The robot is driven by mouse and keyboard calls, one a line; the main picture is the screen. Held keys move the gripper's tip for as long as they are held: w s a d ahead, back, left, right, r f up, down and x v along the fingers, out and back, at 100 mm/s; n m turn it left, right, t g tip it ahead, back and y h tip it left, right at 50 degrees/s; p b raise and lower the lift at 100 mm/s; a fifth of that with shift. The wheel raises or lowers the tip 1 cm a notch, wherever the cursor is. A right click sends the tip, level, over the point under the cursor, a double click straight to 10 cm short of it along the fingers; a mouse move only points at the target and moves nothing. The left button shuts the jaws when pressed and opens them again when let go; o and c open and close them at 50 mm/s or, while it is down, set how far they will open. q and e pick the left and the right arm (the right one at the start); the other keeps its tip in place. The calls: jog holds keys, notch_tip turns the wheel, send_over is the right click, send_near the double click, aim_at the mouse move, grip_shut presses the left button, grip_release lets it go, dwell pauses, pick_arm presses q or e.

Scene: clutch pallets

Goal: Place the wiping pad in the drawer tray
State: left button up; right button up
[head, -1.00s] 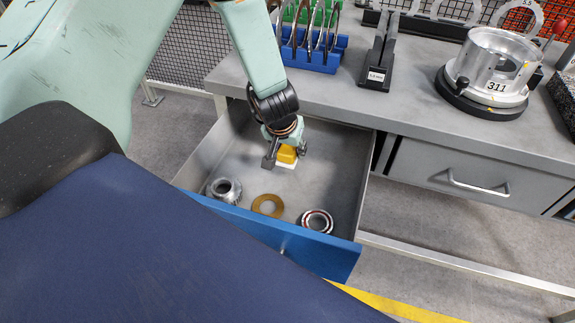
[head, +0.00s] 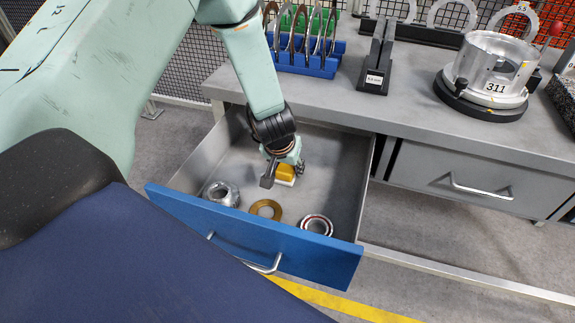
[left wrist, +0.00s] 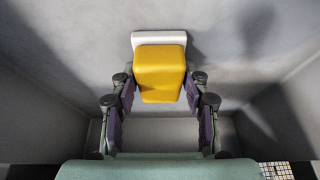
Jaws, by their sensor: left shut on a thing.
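The wiping pad (head: 285,173) has a yellow block top and a white base. It also shows between the fingers in the left wrist view (left wrist: 160,72). My left gripper (head: 283,169) is shut on the yellow block, with a finger on either side. It holds the pad inside the open drawer tray (head: 329,167), over the grey floor toward the back. I cannot tell whether the white base touches the tray floor. My right gripper does not show.
The drawer also holds a metal hub (head: 222,193), a brass ring (head: 265,209) and a bearing ring (head: 316,225) near its blue front (head: 250,234). The bench top (head: 420,105) above carries a blue rack (head: 318,62) and a metal housing (head: 493,68).

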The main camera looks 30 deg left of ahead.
pick_arm(q)
jog(key=o, duration=1)
jog(key=shift+w+f, duration=0.15)
jog(key=shift+o, duration=1)
jog(key=shift+s+d+r, duration=0.1)
jog(key=shift+s+r, duration=0.1)
jog(key=shift+r, duration=0.05)
jog(key=shift+w+f, duration=0.1)
jog(key=shift+w+r, duration=0.1)
jog(key=shift+r, duration=0.1)
jog(key=a+p+v, duration=0.1)
jog(key=p+v, duration=0.5)
jog(key=v, duration=0.6)
jog(key=shift+d+p, duration=0.3)
jog(key=shift+d, duration=0.05)
